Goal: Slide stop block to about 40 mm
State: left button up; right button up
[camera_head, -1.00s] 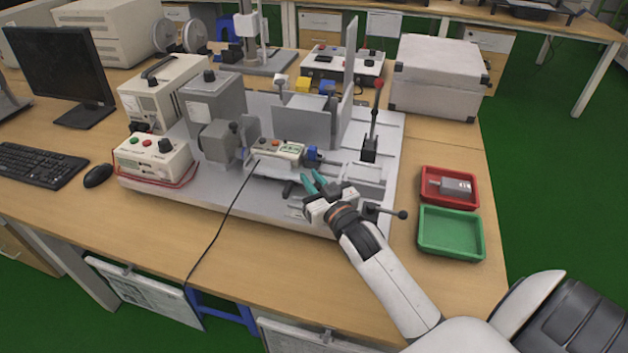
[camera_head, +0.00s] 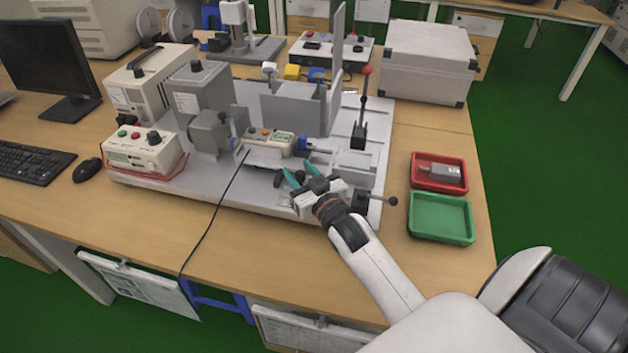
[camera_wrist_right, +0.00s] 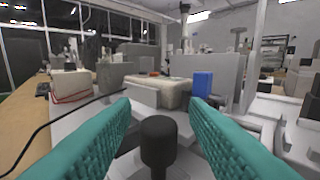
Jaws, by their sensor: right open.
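The test fixture is a grey plate (camera_head: 240,199) on the bench with several units on it. I cannot tell for certain which part is the stop block. A black knob (camera_wrist_right: 158,140) stands upright between the teal fingers of my right gripper (camera_wrist_right: 159,102) in the right wrist view, with clear space on both sides. In the head view my right gripper (camera_head: 293,178) is open at the front of the fixture, beside a black handle (camera_head: 277,179). A small instrument with a display (camera_head: 270,141) and a blue part (camera_head: 303,142) lie just behind it. My left gripper is out of view.
A red-topped lever (camera_head: 361,110) and a ball-ended side lever (camera_head: 378,201) stand right of my gripper. A red tray (camera_head: 417,181) holding a grey part and an empty green tray (camera_head: 441,238) lie farther right. A black cable (camera_head: 212,227) crosses the front bench.

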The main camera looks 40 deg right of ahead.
jog(key=s, duration=1)
jog(key=shift+a, duration=0.45)
jog(key=shift+s, duration=0.1)
